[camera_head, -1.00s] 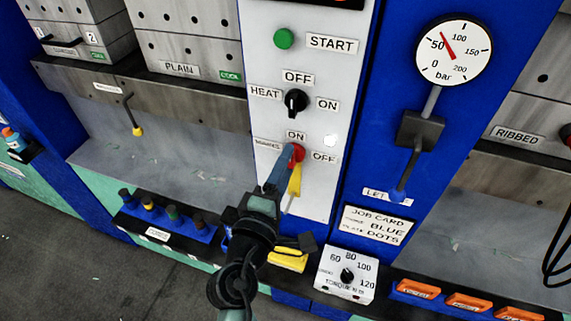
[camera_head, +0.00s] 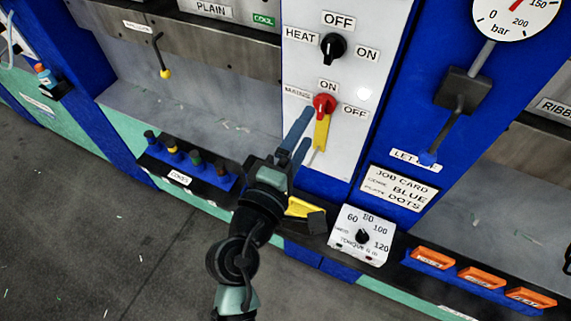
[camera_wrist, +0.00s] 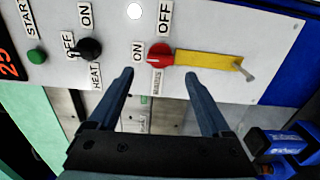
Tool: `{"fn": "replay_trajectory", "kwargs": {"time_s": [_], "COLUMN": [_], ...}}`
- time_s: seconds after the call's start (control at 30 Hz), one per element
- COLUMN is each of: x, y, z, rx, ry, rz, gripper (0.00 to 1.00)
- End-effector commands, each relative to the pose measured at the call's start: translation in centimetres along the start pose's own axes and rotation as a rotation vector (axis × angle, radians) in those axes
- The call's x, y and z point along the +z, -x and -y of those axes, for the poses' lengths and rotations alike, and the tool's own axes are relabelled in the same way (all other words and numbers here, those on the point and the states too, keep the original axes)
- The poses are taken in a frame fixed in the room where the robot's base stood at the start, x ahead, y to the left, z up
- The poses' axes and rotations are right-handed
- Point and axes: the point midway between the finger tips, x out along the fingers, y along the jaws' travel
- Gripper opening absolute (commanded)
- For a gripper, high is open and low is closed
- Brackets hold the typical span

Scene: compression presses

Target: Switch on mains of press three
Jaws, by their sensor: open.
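The red mains knob (camera_head: 324,103) sits on the white panel (camera_head: 352,80), between the ON label above it and the OFF label at its right. In the wrist view the knob (camera_wrist: 160,55) seems turned toward ON, but its pointer is too small to be sure.
The black heat knob (camera_head: 333,46) is above on the same panel. A grey lever with a blue end (camera_head: 428,157) hangs at the right.

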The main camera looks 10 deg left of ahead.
Motion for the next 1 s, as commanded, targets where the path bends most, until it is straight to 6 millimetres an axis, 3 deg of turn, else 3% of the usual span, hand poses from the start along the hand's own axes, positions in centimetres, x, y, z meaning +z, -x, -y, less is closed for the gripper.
{"fn": "replay_trajectory", "kwargs": {"time_s": [0.2, 0.4, 1.0], "x": [-0.1, -0.1, 0.0], "y": [4.9, 7.6, 8.2], "z": [0.5, 0.3, 0.0], "rx": [-0.002, -0.002, -0.001], "ry": [-0.001, 0.000, 0.000], "rz": [-0.003, -0.002, 0.000], "gripper": [0.82, 0.82, 0.82]}}
